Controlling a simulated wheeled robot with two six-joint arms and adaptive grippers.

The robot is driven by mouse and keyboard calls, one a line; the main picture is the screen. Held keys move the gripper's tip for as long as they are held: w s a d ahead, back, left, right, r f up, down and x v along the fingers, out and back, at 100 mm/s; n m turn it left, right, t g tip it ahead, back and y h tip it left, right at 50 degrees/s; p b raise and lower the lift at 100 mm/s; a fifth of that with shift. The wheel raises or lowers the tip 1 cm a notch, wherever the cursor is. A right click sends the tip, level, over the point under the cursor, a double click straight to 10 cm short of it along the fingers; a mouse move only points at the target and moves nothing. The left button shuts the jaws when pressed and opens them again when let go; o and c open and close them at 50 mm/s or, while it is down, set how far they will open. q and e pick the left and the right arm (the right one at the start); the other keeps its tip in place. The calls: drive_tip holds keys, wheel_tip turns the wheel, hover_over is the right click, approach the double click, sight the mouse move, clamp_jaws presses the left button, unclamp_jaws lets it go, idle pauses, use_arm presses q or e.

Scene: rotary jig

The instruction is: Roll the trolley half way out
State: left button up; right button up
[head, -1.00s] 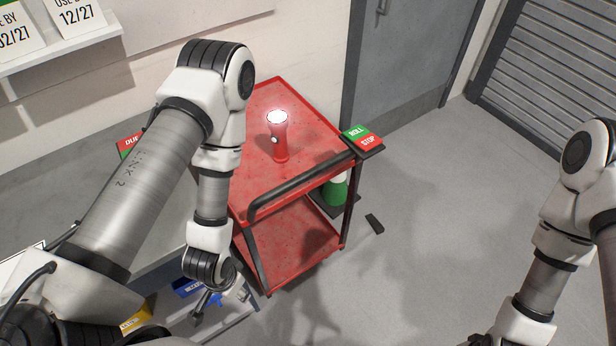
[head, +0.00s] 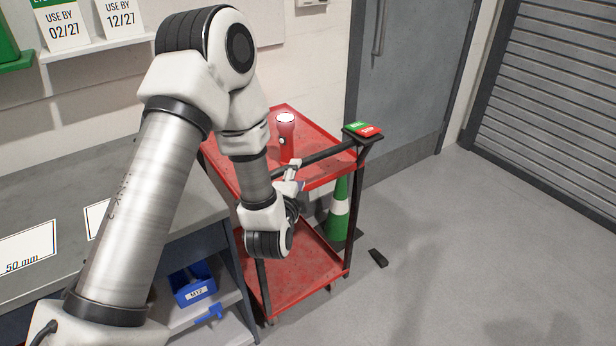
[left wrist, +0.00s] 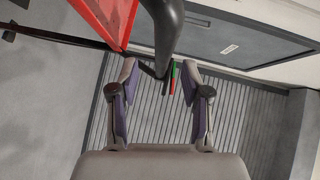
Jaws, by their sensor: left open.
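The red two-shelf trolley (head: 255,126) stands beside the workbench. Its black handle bar (head: 328,155) runs along the near edge of the top shelf. A pad with a green button (head: 356,126) and a red STOP button (head: 370,131) sits at the handle's right end. My left gripper (head: 292,178) is at the handle's left part, partly hidden by my wrist. In the left wrist view the open fingers (left wrist: 160,72) lie on either side of the handle (left wrist: 168,28); contact cannot be told. My right gripper is not in view.
A green and white cone (head: 340,210) is behind the trolley's right leg, and a small black block (head: 378,258) lies on the floor. The workbench (head: 185,185) is on the left. The floor to the right is clear.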

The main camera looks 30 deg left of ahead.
use_arm(q)
drive_tip(key=x, duration=0.6)
drive_tip(key=shift+w+a+p, duration=0.1)
drive_tip(key=shift+w+p, duration=0.2)
drive_tip(key=shift+p, duration=0.1)
drive_tip(key=shift+s+r, duration=0.15)
drive_tip(key=shift+r, duration=0.05)
drive_tip(key=shift+c, duration=0.3)
clamp_jaws()
